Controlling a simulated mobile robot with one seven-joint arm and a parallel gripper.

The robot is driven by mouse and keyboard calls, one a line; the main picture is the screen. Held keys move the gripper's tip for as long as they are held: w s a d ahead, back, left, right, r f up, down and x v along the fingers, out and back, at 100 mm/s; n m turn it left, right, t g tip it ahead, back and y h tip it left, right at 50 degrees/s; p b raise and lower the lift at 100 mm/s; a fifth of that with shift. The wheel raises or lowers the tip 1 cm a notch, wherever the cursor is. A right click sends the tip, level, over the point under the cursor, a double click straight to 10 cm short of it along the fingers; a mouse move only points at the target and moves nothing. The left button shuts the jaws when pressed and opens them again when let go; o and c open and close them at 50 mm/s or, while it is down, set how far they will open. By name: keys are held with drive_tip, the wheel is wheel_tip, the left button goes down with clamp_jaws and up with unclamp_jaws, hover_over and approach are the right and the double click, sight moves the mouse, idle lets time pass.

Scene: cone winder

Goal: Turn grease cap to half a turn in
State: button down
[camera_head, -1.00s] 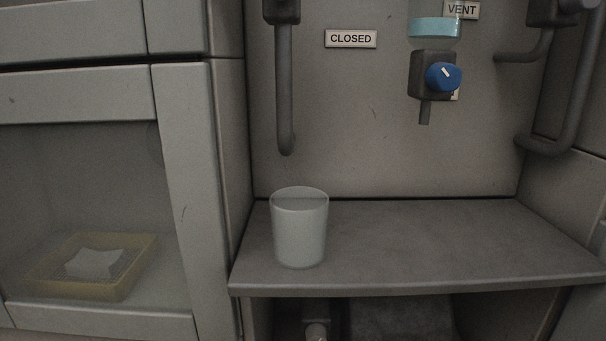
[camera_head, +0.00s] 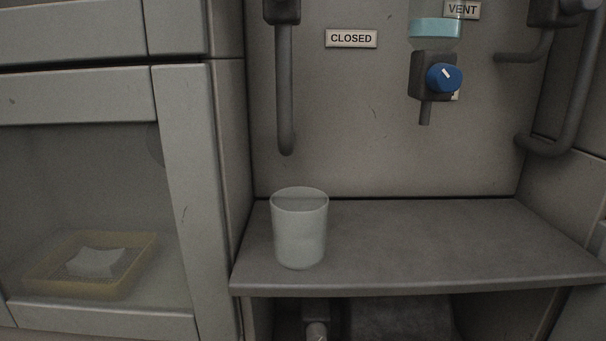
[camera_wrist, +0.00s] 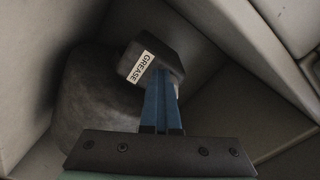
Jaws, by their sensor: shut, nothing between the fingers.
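In the wrist view a dark block (camera_wrist: 168,58) carries a white label (camera_wrist: 141,68) reading GREASE. My gripper (camera_wrist: 160,80) shows there as two blue fingers, shut together and empty, with their tips at the lower face of the block. I cannot tell whether they touch it. No grease cap can be made out; the fingers cover that part of the block. In the head view a dark fitting (camera_head: 317,311) with a pale round end hangs under the shelf, partly cut off by the frame. My gripper is not visible in the head view.
A grey shelf (camera_head: 430,245) holds a pale cup (camera_head: 299,230) at its left. Above it are a blue knob (camera_head: 443,77) and hanging pipes. A yellow tray (camera_head: 40,278) sits behind glass at left. In the wrist view, grey panels and a rounded dark body (camera_wrist: 85,95) crowd the gripper.

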drive_tip(key=shift+w+a+r+p, duration=0.1)
drive_tip(key=shift+r+p, duration=1.2)
drive_tip(key=shift+p, duration=0.5)
drive_tip(key=shift+a+p, duration=0.4)
drive_tip(key=shift+p, duration=0.35)
drive_tip(key=s, duration=0.6)
drive_tip(key=shift+a+f+b, duration=0.3)
drive_tip(key=shift+b, duration=0.1)
drive_tip(key=shift+s, duration=0.1)
